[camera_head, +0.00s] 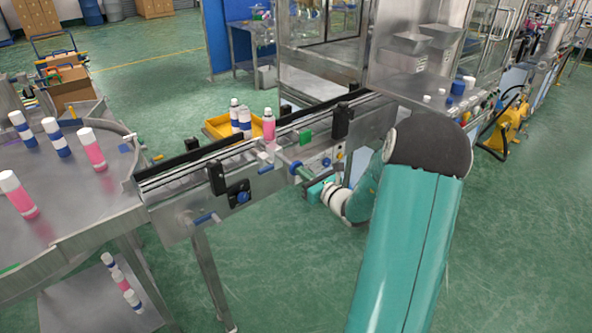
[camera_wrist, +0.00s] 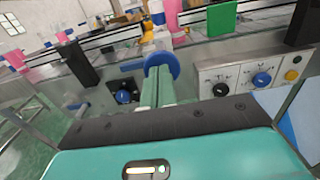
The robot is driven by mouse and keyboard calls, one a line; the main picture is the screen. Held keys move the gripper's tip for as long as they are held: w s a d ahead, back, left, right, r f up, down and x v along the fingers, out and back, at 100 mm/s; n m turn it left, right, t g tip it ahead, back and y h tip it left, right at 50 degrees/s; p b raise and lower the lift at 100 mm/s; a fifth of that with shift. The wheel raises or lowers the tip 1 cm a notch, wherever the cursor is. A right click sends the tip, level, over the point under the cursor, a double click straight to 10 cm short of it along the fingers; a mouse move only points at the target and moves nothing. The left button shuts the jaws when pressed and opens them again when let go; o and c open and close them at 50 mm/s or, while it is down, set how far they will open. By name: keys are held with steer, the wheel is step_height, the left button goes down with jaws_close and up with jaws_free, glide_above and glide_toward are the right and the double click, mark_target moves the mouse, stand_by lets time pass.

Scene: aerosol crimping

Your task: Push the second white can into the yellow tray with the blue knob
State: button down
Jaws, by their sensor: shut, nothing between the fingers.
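Two white cans with blue bands, one (camera_head: 234,112) behind the other (camera_head: 245,122), stand upright at the yellow tray (camera_head: 214,128) behind the conveyor. The back rail hides their bases, and both seem to be inside it. A pink can with a white cap (camera_head: 269,124) stands on the conveyor; it also shows in the wrist view (camera_wrist: 173,14). The blue knob (camera_wrist: 162,62), a round disc, is on the conveyor's near side. My gripper (camera_wrist: 158,75) is shut and empty, its green fingertips right at the knob; I cannot tell if they touch. It shows in the head view too (camera_head: 302,172).
A metal table (camera_head: 80,215) at left holds several pink and white cans. Black posts (camera_head: 217,178) rise along the conveyor (camera_head: 190,180). A button panel (camera_wrist: 250,75) is right of my fingers, and another blue dial (camera_wrist: 124,97) is at left.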

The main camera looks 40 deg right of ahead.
steer(key=s, duration=0.7)
steer(key=shift+d, duration=0.25)
stand_by(0.3)
steer(key=s+a+r+n+g+y, duration=0.1)
steer(key=a+r+n+g+y, duration=0.2)
steer(key=a+n, duration=0.5)
steer(key=s+a+r+n+g+y, duration=0.1)
steer(key=s+a+n+g+y, duration=0.25)
steer(key=a, duration=0.75)
steer(key=w+a+r+n+g+y, duration=0.1)
steer(key=a+r+n+g+y, duration=0.15)
steer(key=a+n+g, duration=0.45)
steer(key=s+a+r+n+h, duration=0.3)
steer(key=s+n+h, duration=0.1)
steer(key=s+n, duration=0.3)
steer(key=s+a+r+n+t+h, duration=0.1)
steer(key=s+a+r+n+h, duration=0.2)
steer(key=s+n, duration=0.4)
steer(key=a+n+h, duration=0.1)
steer(key=n+h, duration=0.1)
steer(key=n, duration=0.1)
steer(key=shift+h, duration=0.3)
